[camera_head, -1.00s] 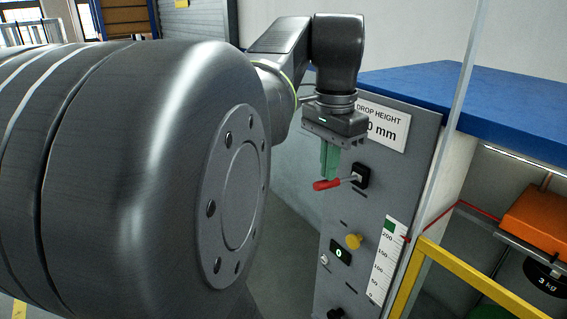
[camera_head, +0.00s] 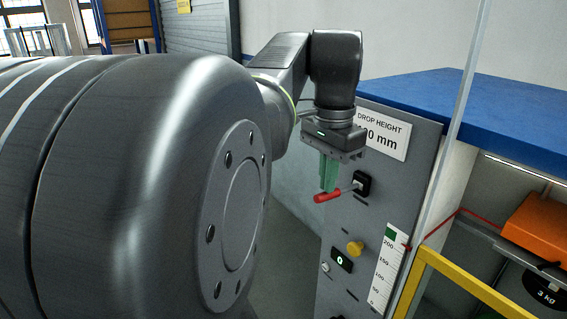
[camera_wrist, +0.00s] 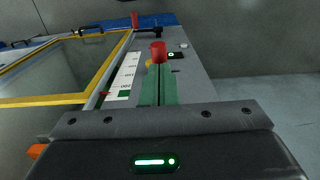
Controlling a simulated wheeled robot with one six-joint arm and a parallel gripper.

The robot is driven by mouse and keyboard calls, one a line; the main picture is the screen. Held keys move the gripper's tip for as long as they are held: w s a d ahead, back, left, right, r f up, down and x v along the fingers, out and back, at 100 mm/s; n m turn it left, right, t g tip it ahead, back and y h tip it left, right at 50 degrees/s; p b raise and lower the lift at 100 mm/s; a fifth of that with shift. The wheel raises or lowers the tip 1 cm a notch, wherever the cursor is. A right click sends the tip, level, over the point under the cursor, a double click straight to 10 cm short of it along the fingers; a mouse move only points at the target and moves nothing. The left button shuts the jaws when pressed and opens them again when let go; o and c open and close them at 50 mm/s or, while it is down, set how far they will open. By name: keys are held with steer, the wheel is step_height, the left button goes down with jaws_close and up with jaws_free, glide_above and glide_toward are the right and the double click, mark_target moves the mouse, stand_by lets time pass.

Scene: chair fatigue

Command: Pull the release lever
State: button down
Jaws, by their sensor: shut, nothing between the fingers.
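The release lever (camera_head: 328,196) has a red grip on a thin metal rod and sticks out leftward from a black mount on the grey control panel (camera_head: 384,211). My gripper (camera_head: 329,187) points down at the lever, with its two green fingers together and nothing held between them. The fingertips are right at the red grip. In the wrist view the red grip (camera_wrist: 158,50) shows just beyond the tips of the green fingers (camera_wrist: 158,86). I cannot tell whether they touch it.
A blue top (camera_head: 505,112) lies behind the panel.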

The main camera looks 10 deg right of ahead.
steer(key=r+p, duration=0.2)
steer(key=r, duration=0.1)
steer(key=a+r+p, duration=0.1)
steer(key=p, duration=0.1)
steer(key=shift+s+r, duration=0.2)
steer(key=shift+r, duration=0.2)
steer(key=shift+a+r, duration=0.2)
steer(key=shift+r, duration=0.65)
steer(key=shift+s, duration=0.1)
